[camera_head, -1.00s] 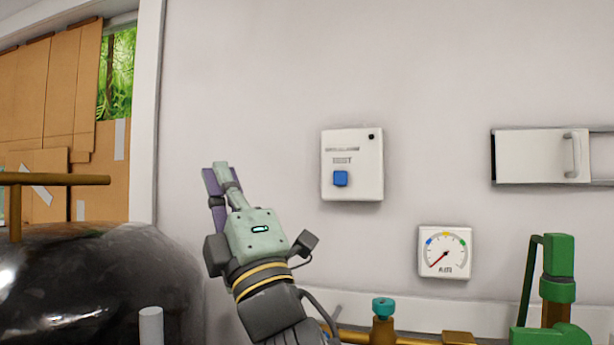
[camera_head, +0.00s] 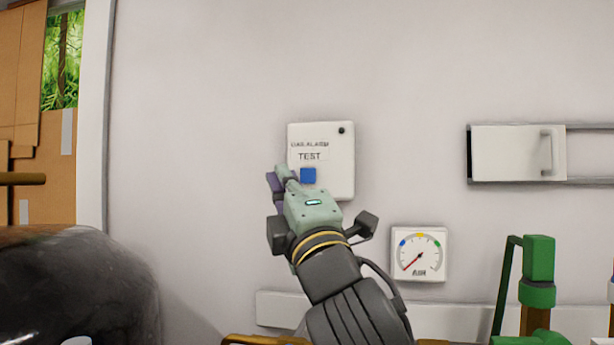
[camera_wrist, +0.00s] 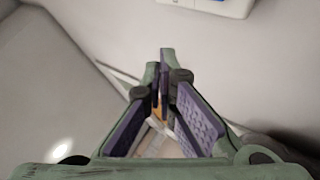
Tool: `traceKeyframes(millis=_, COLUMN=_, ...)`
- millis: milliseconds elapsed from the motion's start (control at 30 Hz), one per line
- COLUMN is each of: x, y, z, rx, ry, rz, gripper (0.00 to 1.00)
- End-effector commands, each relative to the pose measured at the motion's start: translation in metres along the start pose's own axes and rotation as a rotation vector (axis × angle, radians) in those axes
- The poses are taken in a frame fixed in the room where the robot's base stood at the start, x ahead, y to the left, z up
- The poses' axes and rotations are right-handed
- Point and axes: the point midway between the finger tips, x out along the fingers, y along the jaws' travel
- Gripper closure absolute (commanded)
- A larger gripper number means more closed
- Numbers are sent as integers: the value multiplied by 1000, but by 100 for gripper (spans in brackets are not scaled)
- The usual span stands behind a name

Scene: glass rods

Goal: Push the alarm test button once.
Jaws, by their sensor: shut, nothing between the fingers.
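The alarm box (camera_head: 334,165) is a white panel on the wall, marked "GAS ALARM TEST", with a small dark dot at its upper right. Its blue square test button (camera_head: 308,176) sits at the lower left. My gripper (camera_head: 281,176) is shut and empty, its tips just left of the button in the head view. I cannot tell whether it touches the box. In the wrist view the purple-padded fingers (camera_wrist: 165,62) meet at their tips, and the lower edge of the alarm box (camera_wrist: 232,6) shows at the top right, apart from them. A sliver of blue shows there.
A sliding white hatch (camera_head: 505,153) is further right. A green valve fitting (camera_head: 538,260) stands at the right, and a dark glossy tank (camera_head: 75,285) at the lower left. The wall above the box is clear.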

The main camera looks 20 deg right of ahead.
Motion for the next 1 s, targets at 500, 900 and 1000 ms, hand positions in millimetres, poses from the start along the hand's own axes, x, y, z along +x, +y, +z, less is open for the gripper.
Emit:
traceKeyframes(millis=500, x=43, y=-30, z=31, rx=3, ry=-1, rz=-2, gripper=100)
traceKeyframes(millis=900, x=61, y=-44, z=44, rx=1, ry=0, rz=0, gripper=100)
traceKeyframes(millis=1000, x=61, y=-45, z=44, rx=1, ry=0, rz=0, gripper=100)
